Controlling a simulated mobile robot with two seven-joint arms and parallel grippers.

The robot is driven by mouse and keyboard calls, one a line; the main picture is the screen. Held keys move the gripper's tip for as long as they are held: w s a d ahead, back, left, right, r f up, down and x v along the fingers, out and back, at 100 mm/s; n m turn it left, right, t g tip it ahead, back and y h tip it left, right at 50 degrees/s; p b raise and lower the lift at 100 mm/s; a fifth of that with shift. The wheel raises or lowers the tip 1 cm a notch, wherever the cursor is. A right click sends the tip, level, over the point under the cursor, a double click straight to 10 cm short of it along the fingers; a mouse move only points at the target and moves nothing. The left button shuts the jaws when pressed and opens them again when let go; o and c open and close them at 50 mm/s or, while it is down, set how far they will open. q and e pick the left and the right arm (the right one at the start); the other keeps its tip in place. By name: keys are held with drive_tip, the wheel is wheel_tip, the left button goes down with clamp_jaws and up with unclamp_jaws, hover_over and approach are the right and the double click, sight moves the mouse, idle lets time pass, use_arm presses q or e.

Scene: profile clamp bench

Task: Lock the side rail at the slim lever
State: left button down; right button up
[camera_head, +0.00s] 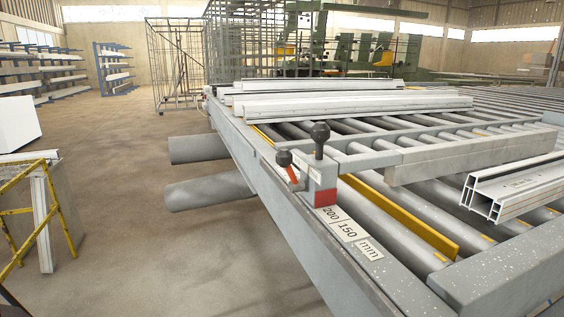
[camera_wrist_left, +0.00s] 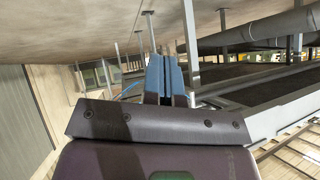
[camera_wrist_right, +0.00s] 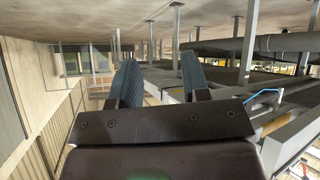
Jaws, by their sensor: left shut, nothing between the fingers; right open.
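A clamp block (camera_head: 321,177) with a red lower part stands on the bench's near-left frame in the head view. An upright lever with a black ball knob (camera_head: 320,132) rises from it. A second, shorter lever (camera_head: 291,174) with a dark knob and a reddish arm leans to the left beside it. I cannot tell for sure which is the slim one. A grey rail (camera_head: 470,155) runs right from the block above the rollers. My left gripper (camera_wrist_left: 166,75) is shut and empty. My right gripper (camera_wrist_right: 160,85) is open and empty. Neither shows in the head view.
White profiles (camera_head: 350,106) lie across the rollers behind the levers; another profile (camera_head: 515,187) lies at right. A label (camera_head: 348,231) reads 200, 150 mm. Two grey cylinders (camera_head: 205,191) jut left below the frame. A yellow rack (camera_head: 40,200) stands left; floor between is clear.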

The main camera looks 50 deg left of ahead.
sight(286, 163)
use_arm(q)
drive_tip(key=w+d+r+m+t+y+p, duration=0.15)
drive_tip(key=w+r+y+p, duration=0.35)
drive_tip(key=r, duration=0.7)
drive_tip(key=w+d+r+m+t+y+p, duration=0.1)
drive_tip(key=w+r+m+y+p, duration=0.35)
drive_tip(key=r, duration=0.75)
wheel_tip(286, 163, up, 20)
drive_tip(key=w+d+n+g+y+p, duration=0.1)
drive_tip(key=d+n+y+p, duration=0.1)
drive_tip(key=y+p, duration=0.4)
drive_tip(key=shift+d+n+y+p, duration=0.25)
drive_tip(key=shift+n+y+p, duration=0.05)
drive_tip(key=shift+n+y, duration=0.2)
use_arm(e)
wheel_tip(286, 163, up, 12)
drive_tip(key=s+d+m, duration=0.1)
drive_tip(key=shift+s+m+t+h, duration=0.3)
drive_tip(key=shift+t, duration=0.1)
use_arm(q)
drive_tip(key=shift+f, duration=0.1)
